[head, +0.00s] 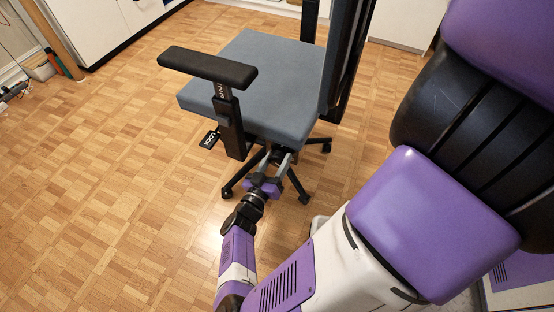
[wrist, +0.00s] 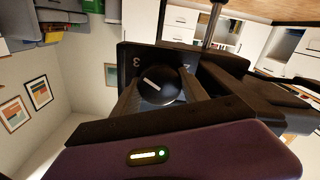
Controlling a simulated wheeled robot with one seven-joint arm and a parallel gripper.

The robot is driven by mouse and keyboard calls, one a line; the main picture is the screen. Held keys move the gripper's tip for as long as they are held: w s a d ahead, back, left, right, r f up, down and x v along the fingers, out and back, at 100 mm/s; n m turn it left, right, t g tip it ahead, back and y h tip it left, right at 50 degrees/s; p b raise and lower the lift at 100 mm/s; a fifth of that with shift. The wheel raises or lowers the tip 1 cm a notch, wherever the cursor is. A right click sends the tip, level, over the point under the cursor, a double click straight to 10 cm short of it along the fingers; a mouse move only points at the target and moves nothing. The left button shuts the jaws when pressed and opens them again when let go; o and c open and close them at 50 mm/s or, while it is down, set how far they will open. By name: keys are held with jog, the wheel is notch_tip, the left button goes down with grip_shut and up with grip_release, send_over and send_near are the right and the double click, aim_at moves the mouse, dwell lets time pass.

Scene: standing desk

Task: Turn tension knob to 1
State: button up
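The tension knob (wrist: 158,88) is a round black dial with a white line, in the middle of the wrist view. Its line points up and left, roughly toward a "3" on the dark panel (wrist: 128,52) behind it. Another, fainter mark shows to the right of the 3. My gripper (wrist: 161,84) has one finger on each side of the knob, very close to it. I cannot tell whether both fingers touch it. In the head view my gripper (head: 262,188) is under the seat of the blue-grey office chair (head: 265,75), and the knob is hidden.
The chair's black armrest (head: 208,67) and its post stand above and left of my gripper. The chair's legs and casters (head: 304,198) spread around my gripper. The parquet floor (head: 110,180) to the left is clear.

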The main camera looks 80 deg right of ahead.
jog(key=c, duration=0.7)
jog(key=shift+f, duration=0.1)
jog(key=shift+m+b, duration=0.8)
jog(key=shift+m, duration=0.4)
jog(key=m+b, duration=0.1)
jog(key=m, duration=0.2)
jog(key=shift+m, duration=0.3)
jog(key=m+b, duration=0.2)
jog(key=m, duration=0.3)
jog(key=shift+m, duration=0.3)
